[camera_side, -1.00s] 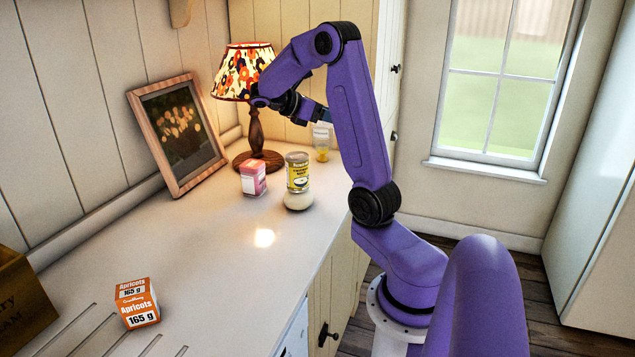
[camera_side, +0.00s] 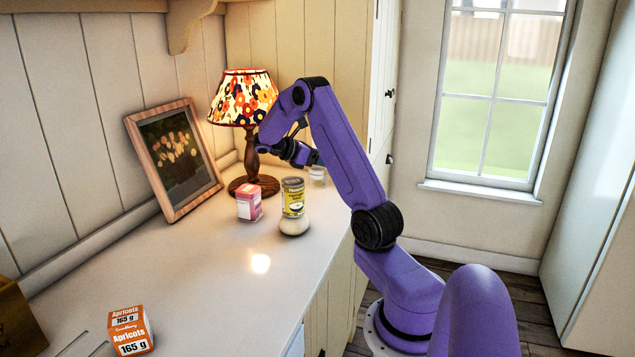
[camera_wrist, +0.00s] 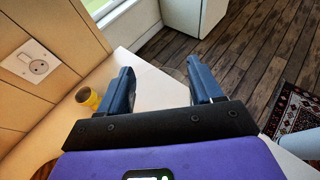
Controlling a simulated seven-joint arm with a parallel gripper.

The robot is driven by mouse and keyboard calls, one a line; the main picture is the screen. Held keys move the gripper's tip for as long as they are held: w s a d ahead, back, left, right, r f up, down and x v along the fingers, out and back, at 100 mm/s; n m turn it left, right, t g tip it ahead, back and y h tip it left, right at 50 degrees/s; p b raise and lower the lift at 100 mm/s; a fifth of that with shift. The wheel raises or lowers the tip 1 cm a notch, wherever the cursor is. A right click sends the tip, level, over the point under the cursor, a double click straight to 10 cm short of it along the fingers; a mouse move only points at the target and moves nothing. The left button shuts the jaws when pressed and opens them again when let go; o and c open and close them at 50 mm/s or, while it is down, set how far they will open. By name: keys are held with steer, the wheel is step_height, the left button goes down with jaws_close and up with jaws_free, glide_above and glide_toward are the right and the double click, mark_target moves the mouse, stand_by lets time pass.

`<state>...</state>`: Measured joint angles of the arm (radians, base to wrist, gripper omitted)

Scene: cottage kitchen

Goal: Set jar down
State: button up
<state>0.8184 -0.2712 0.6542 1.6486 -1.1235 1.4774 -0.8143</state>
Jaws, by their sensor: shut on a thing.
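My gripper (camera_side: 313,159) is at the far end of the counter, beside the lamp, its blue fingers low over the worktop. A small pale, glassy jar (camera_side: 317,177) shows directly under the fingers, and my gripper is shut on it. Its base is close to the counter; I cannot tell whether it touches.
A yellow-can-like container (camera_wrist: 87,97) stands left of my fingers. A yellow-labelled can (camera_side: 293,197), a white round item (camera_side: 294,226), a pink carton (camera_side: 249,204) and a lamp (camera_side: 247,105) stand nearby. An orange apricots box (camera_side: 129,330) is near the front. The middle counter (camera_side: 190,270) is clear.

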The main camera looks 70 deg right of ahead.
steer(key=shift+w+d+f, duration=0.6)
steer(key=shift+d+f, duration=0.25)
steer(key=shift+f, duration=0.75)
steer(key=shift+w+d+f, duration=0.65)
steer(key=shift+d+f, duration=0.2)
steer(key=shift+f, duration=0.7)
steer(key=shift+w+d+f, duration=0.6)
steer(key=shift+d+f, duration=0.25)
steer(key=shift+f, duration=0.75)
steer(key=shift+f, duration=0.15)
steer(key=o, duration=1.1)
steer(key=shift+o, duration=0.2)
